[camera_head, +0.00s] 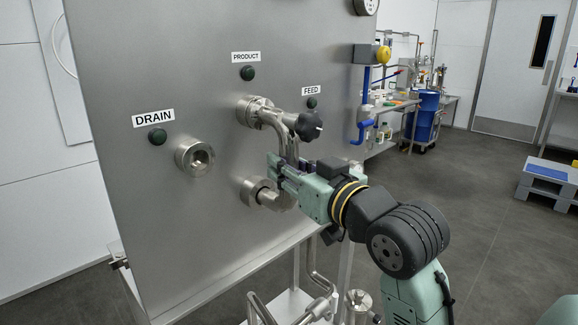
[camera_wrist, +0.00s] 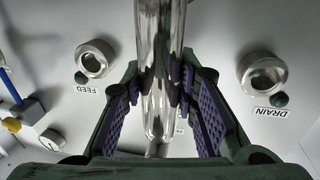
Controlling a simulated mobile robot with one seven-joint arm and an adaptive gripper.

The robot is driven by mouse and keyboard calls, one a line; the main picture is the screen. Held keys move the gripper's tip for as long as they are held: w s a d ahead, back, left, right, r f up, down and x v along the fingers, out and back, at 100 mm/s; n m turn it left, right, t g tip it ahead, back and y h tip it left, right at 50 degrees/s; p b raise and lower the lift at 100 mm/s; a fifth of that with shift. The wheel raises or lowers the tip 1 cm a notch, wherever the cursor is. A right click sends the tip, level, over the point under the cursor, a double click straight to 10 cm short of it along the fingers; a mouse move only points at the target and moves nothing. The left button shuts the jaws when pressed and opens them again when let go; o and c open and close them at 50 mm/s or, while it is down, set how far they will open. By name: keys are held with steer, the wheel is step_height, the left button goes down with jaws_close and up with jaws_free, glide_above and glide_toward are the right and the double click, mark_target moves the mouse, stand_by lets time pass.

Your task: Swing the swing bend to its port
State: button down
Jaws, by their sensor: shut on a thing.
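The swing bend (camera_head: 284,136) is a shiny steel pipe in front of the steel panel. Its upper end is at or close in front of the port under the PRODUCT label; I cannot tell if it is seated. A black knob (camera_head: 308,125) sits beside that end. Its lower end is by the lower fitting (camera_head: 254,190), partly hidden by my gripper. My gripper (camera_head: 279,168) is shut on the bend, its purple pads on both sides of the pipe (camera_wrist: 160,45) in the wrist view. The DRAIN port (camera_head: 195,157) is open and empty, as is the FEED port (camera_wrist: 95,58) in the wrist view.
The steel panel (camera_head: 120,75) carries green-black indicators beside its labels. Below are a frame and pipes (camera_head: 318,305). A blue barrel (camera_head: 423,115) and a grey pallet (camera_head: 550,178) are farther back, with open floor between.

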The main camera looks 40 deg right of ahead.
steer(key=shift+d, duration=0.1)
steer(key=shift+w+d+m+p, duration=0.1)
steer(key=shift+d+m+p, duration=0.75)
steer(key=shift+m+p, duration=0.35)
steer(key=shift+w+d+f+m+g+y+p, duration=0.1)
steer(key=shift+d+f+m+g+y+p, duration=0.15)
steer(key=shift+d+f+m+p, duration=0.5)
steer(key=shift+s+d+f+m+g+y+p, duration=0.1)
steer(key=shift+d+f+m+g+y+p, duration=0.1)
steer(key=shift+d+m+p, duration=0.95)
steer(key=shift+w+d+f+m+g+y+p, duration=0.1)
steer(key=shift+d+f+m+g+y+p, duration=0.35)
steer(key=shift+m, duration=0.85)
steer(key=shift+a+f, duration=0.1)
steer(key=c, duration=1.3)
jaws_free()
steer(key=shift+o, duration=0.3)
